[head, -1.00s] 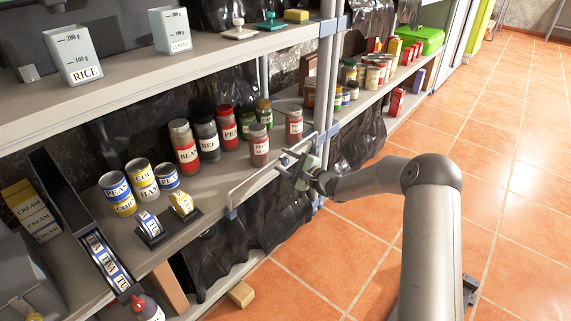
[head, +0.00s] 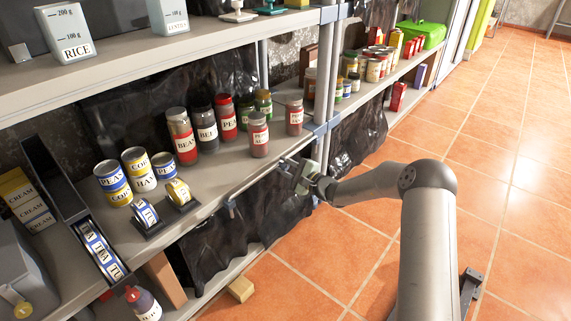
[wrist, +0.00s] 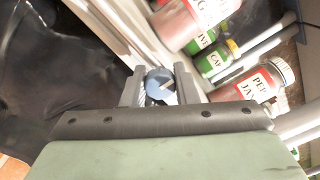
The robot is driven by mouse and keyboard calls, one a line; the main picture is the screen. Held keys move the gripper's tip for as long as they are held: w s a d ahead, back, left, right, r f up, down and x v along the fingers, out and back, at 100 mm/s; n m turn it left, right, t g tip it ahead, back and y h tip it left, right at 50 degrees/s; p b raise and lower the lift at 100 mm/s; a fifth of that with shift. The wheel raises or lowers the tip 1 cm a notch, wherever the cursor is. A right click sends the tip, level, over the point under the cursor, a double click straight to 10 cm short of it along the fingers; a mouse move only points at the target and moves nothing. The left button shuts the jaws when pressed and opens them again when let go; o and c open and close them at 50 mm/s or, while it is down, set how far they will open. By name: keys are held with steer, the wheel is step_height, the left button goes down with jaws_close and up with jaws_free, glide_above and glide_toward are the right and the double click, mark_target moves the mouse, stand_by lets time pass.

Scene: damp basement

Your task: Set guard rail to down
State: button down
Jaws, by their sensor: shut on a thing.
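The guard rail (head: 256,180) is a thin pale bar along the front edge of the middle shelf, in front of the jars. In the head view it lies low, close to the level of the shelf edge. My gripper (head: 291,165) is at its far right end, near the shelf post. In the wrist view my gripper (wrist: 160,84) is shut, with a round blue part (wrist: 160,86) between its fingers. I take this to be part of the rail; the exact contact is partly hidden by the fingers.
Several jars stand behind the rail, including a pepper jar (head: 259,136) near the edge. A blue-clamped post (head: 322,110) rises beside my gripper.

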steer(key=shift+s+f, duration=0.1)
steer(key=shift+f, duration=0.2)
steer(key=c, duration=1.1)
jaws_free()
steer(key=shift+d, duration=0.1)
steer(key=shift+d+r, duration=0.1)
steer(key=shift+d, duration=0.05)
steer(key=p+v, duration=0.5)
steer(key=v, duration=1.2)
steer(key=shift+s, duration=0.1)
